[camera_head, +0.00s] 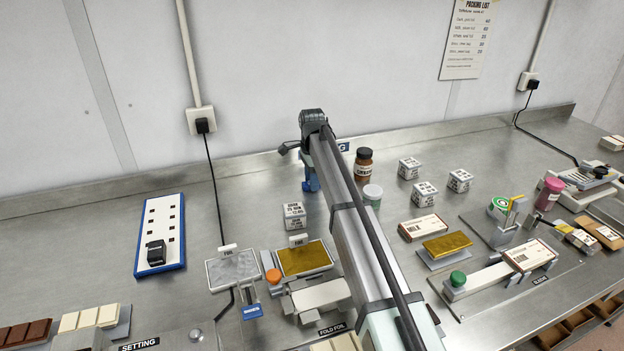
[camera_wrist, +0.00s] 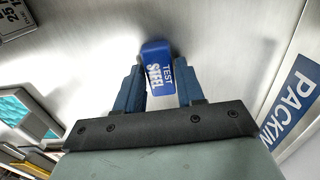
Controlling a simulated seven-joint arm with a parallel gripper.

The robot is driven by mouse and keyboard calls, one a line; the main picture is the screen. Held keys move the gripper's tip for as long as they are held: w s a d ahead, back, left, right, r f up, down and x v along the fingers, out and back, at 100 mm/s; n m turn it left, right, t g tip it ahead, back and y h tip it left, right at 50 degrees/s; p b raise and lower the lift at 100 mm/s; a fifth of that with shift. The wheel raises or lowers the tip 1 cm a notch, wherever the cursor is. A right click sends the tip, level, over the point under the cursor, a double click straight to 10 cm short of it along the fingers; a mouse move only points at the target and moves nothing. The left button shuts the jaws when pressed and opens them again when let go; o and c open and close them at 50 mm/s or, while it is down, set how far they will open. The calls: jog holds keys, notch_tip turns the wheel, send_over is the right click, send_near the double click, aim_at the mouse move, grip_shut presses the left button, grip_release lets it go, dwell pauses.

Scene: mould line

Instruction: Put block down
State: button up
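The block (camera_wrist: 158,68) is blue with white "TEST STEEL" lettering. In the wrist view it sits between the two blue fingers of my gripper (camera_wrist: 160,82), which close in on both its sides. Its far end sticks out past the fingertips towards the steel bench top (camera_wrist: 225,50). I cannot tell whether it touches the bench. In the head view my gripper (camera_head: 311,184) is low over the back of the bench, near the wall, partly hidden by my arm. The block cannot be told apart from the blue fingers there.
A blue "PACKING" label (camera_wrist: 292,98) lies right of my gripper. A white printed cube (camera_head: 294,216) and a gold foil pad (camera_head: 304,258) are in front.

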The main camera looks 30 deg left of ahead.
jog(key=o, duration=0.3)
notch_tip(320, 180, up, 12)
jog(key=shift+r, duration=0.2)
dwell(0.6)
